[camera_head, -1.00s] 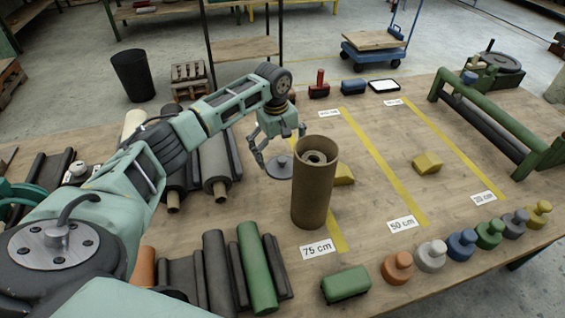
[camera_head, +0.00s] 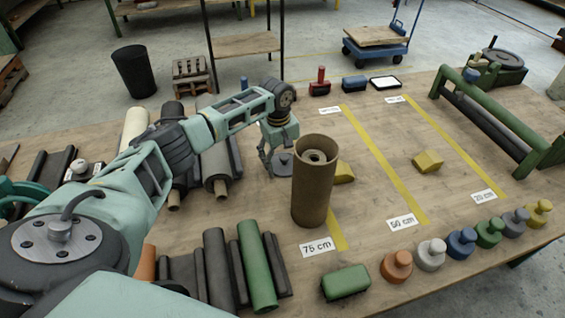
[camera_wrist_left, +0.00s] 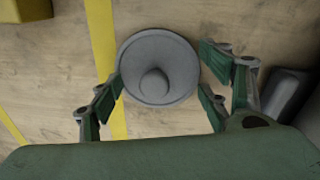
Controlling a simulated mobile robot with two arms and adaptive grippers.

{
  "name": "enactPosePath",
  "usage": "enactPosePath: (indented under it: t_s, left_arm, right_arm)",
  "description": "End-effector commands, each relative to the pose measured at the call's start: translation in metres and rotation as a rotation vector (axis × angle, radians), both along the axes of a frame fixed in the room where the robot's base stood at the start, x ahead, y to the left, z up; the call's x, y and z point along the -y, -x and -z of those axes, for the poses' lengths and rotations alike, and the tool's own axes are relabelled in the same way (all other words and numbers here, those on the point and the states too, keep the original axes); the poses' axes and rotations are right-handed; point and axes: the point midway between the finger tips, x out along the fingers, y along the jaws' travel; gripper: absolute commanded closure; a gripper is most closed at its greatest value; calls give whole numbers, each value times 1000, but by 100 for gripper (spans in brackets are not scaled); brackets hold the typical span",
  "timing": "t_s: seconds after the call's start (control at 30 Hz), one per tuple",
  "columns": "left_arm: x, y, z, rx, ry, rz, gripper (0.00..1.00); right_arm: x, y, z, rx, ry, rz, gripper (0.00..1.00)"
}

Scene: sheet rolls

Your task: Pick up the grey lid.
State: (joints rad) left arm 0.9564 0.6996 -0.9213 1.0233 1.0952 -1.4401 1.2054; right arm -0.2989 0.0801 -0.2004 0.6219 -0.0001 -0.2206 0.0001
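The grey lid (camera_head: 285,164), a flat round disc with a central knob, lies on the table just left of a tall brown tube (camera_head: 313,195). In the left wrist view the lid (camera_wrist_left: 158,50) shows from above, with its knob in the middle. My left gripper (camera_head: 278,158) is low over the lid. In the left wrist view the gripper (camera_wrist_left: 160,88) is open, with its fingers on either side of the lid's lower part. The left finger is very close to the rim; I cannot tell whether it touches. My right gripper is not in view.
Dark rolls (camera_head: 215,170) lie left of the lid. A yellow block (camera_head: 343,173) is behind the tube. A green block (camera_head: 345,283) and several coloured knobbed weights (camera_head: 397,267) line the front. The table between the yellow strips (camera_head: 385,165) is mostly clear.

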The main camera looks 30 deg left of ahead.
Motion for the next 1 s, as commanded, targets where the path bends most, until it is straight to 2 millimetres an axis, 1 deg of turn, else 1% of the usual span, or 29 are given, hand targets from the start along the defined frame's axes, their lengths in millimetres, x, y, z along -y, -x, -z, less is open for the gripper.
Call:
enactPosePath:
  t_s: [0.03, 0.17, 0.4, 0.57, 0.67, 0.77, 1.0]
  left_arm:
    - [1, 0, 1, 0, 1, 1, 39]
    - [1, 0, 1, -1, 2, 1, 51]
    - [1, 0, 2, 0, 1, 1, 71]
    - [1, 1, 2, -2, 1, 1, 71]
    - [1, 0, -2, -1, 2, 1, 71]
    - [1, 0, -14, 1, 2, 2, 71]
    - [1, -1, -62, 4, 1, 1, 71]
  right_arm:
    - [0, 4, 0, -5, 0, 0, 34]
    - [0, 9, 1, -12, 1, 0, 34]
    - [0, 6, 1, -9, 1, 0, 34]
    - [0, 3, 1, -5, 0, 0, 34]
    - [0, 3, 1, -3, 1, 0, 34]
    - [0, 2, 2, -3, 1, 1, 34]
    - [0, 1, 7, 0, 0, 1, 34]
